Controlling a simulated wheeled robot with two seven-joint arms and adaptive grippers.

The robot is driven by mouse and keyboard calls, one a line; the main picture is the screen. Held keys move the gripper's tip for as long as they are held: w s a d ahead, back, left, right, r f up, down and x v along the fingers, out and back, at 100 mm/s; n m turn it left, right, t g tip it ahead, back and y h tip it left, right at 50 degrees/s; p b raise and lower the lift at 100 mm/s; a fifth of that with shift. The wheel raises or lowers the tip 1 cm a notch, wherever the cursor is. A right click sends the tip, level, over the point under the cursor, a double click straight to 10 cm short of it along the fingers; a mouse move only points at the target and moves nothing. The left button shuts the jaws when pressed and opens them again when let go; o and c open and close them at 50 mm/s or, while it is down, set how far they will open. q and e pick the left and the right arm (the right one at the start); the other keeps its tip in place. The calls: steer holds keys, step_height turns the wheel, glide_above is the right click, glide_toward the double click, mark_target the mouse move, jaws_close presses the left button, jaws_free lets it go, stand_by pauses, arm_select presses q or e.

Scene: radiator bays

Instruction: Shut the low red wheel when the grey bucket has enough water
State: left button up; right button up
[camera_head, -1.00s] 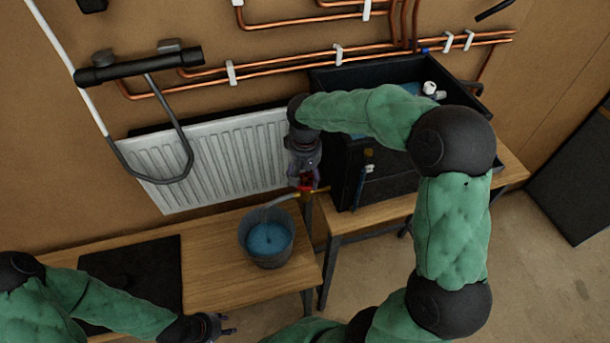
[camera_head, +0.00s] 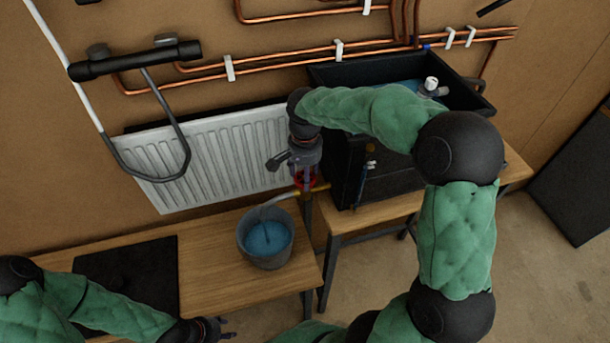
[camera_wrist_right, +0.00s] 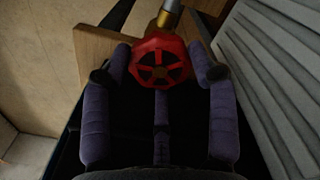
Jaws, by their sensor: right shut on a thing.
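The low red wheel (camera_head: 298,182) sits on a brass fitting at the left front of the dark tank; it also shows in the right wrist view (camera_wrist_right: 160,60). My right gripper (camera_wrist_right: 161,72) is shut on it, with a finger on either side of its rim. In the head view my right gripper (camera_head: 305,176) partly covers the wheel. The grey bucket (camera_head: 265,262) stands upright on the wooden bench below, with blue water (camera_head: 266,238) in it. A pale curved stream or spout runs from the fitting into it. My left gripper (camera_head: 222,329) is open and empty at the lower left.
A white radiator (camera_head: 225,160) hangs behind the bucket. The dark tank (camera_head: 335,165) stands on a second wooden bench, right of the wheel. A black mat (camera_head: 125,275) lies on the bench at left. Copper pipes (camera_head: 280,63) run along the wall above.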

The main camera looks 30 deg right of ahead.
steer(key=shift+w+d+r+m, duration=0.15)
steer(key=shift+m, duration=0.95)
steer(key=o, duration=0.9)
steer(key=shift+o, duration=1.2)
steer(key=shift+d, duration=0.1)
step_height(320, 180, up, 12)
steer(key=shift+f, duration=0.2)
